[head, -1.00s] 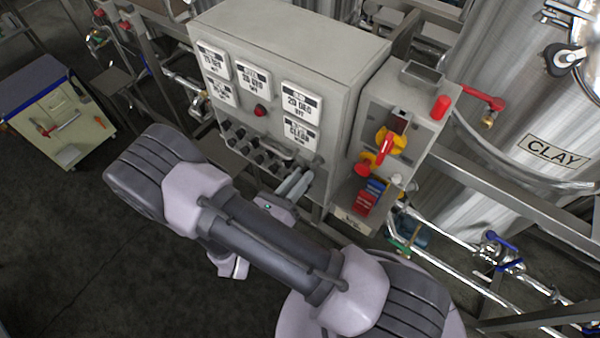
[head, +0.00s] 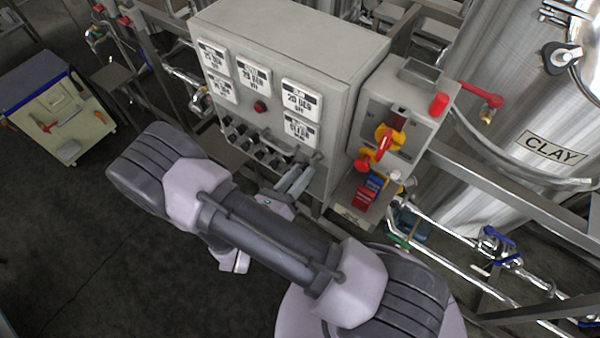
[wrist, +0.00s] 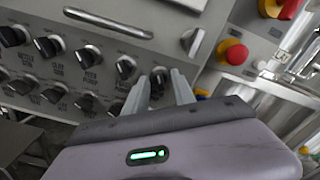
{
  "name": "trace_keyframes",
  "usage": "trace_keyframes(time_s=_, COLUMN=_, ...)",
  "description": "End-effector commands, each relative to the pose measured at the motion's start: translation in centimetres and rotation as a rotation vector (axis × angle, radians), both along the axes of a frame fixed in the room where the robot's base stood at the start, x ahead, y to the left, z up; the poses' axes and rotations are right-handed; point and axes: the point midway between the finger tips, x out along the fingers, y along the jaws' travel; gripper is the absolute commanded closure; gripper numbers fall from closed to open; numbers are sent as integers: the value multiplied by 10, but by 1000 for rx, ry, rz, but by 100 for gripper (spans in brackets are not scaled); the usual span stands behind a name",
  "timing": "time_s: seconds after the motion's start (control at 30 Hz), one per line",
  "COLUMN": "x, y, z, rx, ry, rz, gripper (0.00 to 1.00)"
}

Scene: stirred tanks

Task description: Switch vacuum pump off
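The grey control cabinet (head: 300,45) carries rows of black rotary knobs low on its front. In the wrist view the knobs show close up, with labels too blurred to read surely, so I cannot tell by label which one is the vacuum pump switch. My gripper (wrist: 161,80) is open, its two pale fingers pointing at the panel. One black knob (wrist: 159,74) shows between the fingertips; I cannot tell whether they touch it. Another knob (wrist: 125,67) sits just left of the fingers. In the head view my gripper (head: 294,180) is at the knob rows' right end, partly behind my arm.
A metal handle bar (wrist: 108,22) runs above the knobs. In the head view a side box (head: 400,105) has a red-yellow switch (head: 387,140). A steel tank labelled CLAY (head: 552,147) stands at right.

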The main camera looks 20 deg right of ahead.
Motion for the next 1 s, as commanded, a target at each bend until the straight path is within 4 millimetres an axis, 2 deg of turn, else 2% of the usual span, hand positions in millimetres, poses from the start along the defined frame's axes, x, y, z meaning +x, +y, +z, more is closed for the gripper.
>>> trace_keyframes(time_s=0.33, x=0, y=1, z=0, rx=1, ry=-1, rz=0, gripper=69)
trace_keyframes(time_s=0.47, x=-7, y=12, z=1, rx=1, ry=-1, rz=4, gripper=69)
trace_keyframes(time_s=0.57, x=-21, y=33, z=1, rx=1, ry=-2, rz=8, gripper=69)
trace_keyframes(time_s=0.8, x=-69, y=96, z=1, rx=3, ry=-1, rz=7, gripper=69)
trace_keyframes(time_s=1.0, x=-95, y=132, z=0, rx=2, ry=-2, rz=3, gripper=69)
